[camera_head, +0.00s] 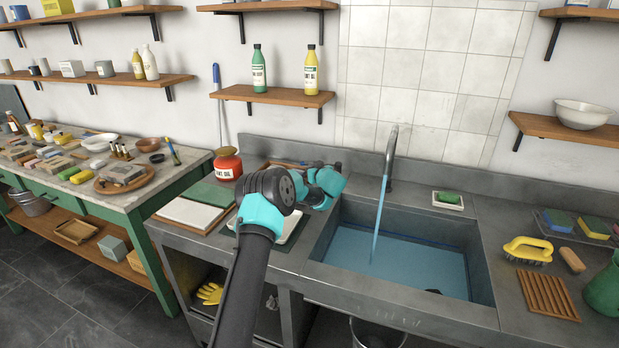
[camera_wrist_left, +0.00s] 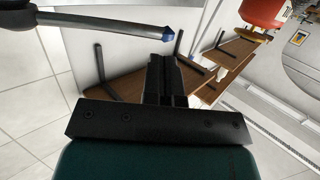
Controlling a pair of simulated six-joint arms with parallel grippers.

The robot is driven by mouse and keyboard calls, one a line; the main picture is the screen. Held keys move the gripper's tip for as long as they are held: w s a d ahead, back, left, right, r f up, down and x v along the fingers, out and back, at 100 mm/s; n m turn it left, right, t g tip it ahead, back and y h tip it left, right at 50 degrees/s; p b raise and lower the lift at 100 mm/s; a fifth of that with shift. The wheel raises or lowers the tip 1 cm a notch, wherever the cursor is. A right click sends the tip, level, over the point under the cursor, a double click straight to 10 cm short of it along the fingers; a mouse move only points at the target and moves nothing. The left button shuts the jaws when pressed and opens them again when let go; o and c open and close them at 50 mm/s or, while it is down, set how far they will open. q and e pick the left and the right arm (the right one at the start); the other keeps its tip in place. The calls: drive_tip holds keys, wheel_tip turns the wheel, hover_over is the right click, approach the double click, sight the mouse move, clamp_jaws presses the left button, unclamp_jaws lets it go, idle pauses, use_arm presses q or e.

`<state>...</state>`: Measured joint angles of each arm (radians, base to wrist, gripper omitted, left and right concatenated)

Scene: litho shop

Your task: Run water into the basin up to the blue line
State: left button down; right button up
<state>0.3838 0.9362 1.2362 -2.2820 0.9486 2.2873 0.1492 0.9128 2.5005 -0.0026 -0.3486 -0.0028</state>
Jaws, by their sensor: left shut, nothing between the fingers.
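The grey basin (camera_head: 476,262) is set into the counter at the right. Its tall grey tap (camera_head: 389,160) stands at the back edge, and a blue stream of water (camera_head: 377,225) falls into it. Blue water (camera_head: 400,268) covers the basin floor; its surface looks slightly below the dark blue line (camera_head: 425,241) on the back wall. My left gripper (camera_wrist_left: 165,62) is shut and empty. In the head view its fingers are hidden behind my wrist, left of the tap. In the left wrist view, a grey rod with a blue tip (camera_wrist_left: 165,32) lies close beyond the fingertips, apparently not touching.
A red jar (camera_head: 227,165) and boards stand left of my arm. A soap dish (camera_head: 448,201) sits behind the basin. A yellow brush (camera_head: 528,250) and wooden rack (camera_head: 547,294) lie to its right. A shelf (camera_head: 273,96) with two bottles hangs above.

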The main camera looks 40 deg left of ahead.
use_arm(q)
drive_tip(key=s+d+r, duration=0.1)
drive_tip(key=s+d, duration=0.5)
drive_tip(key=shift+s+d+r, duration=0.15)
drive_tip(key=shift+r, duration=0.25)
idle(7.0)
